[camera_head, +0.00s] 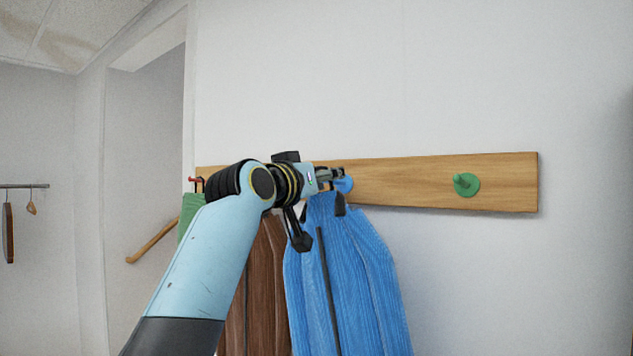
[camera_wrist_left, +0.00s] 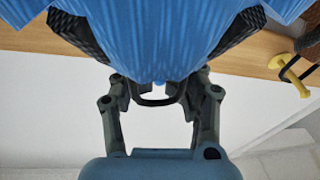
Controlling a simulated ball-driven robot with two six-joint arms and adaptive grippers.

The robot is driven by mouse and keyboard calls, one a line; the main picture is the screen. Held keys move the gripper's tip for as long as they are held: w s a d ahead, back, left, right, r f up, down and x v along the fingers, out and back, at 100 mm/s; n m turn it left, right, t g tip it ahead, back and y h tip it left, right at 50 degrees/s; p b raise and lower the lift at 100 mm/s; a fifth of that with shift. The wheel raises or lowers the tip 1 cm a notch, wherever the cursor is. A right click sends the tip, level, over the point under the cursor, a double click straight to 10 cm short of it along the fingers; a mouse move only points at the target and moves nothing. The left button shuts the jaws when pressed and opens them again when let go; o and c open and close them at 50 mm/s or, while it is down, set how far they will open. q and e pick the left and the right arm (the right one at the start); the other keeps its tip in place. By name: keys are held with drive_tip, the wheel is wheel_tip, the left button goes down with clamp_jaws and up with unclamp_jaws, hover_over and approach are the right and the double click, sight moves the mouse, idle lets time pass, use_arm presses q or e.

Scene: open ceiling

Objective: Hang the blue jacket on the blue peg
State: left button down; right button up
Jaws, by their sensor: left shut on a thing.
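The blue jacket (camera_head: 350,265) hangs in front of the wooden rail, its collar just below the blue peg (camera_head: 345,184). My left gripper (camera_head: 330,178) is at the collar, next to the blue peg. In the left wrist view, the left gripper (camera_wrist_left: 158,93) is shut on the dark loop at the neck of the blue jacket (camera_wrist_left: 160,35). My right gripper is not in view.
The wooden rail (camera_head: 420,182) also bears a free green peg (camera_head: 465,184) at right. A brown garment (camera_head: 263,280) hangs close on the left, by a loop on a yellow peg (camera_wrist_left: 278,62). A green garment (camera_head: 190,212) hangs near a red peg (camera_head: 195,180).

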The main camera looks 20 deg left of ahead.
sight(336, 183)
use_arm(q)
drive_tip(key=shift+d+b+x, duration=0.25)
drive_tip(key=shift+b+x, duration=0.4)
drive_tip(key=shift+x, duration=0.9)
drive_tip(key=shift+w+d+f, duration=0.25)
drive_tip(key=shift+w+f, duration=0.25)
drive_tip(key=shift+f, duration=0.1)
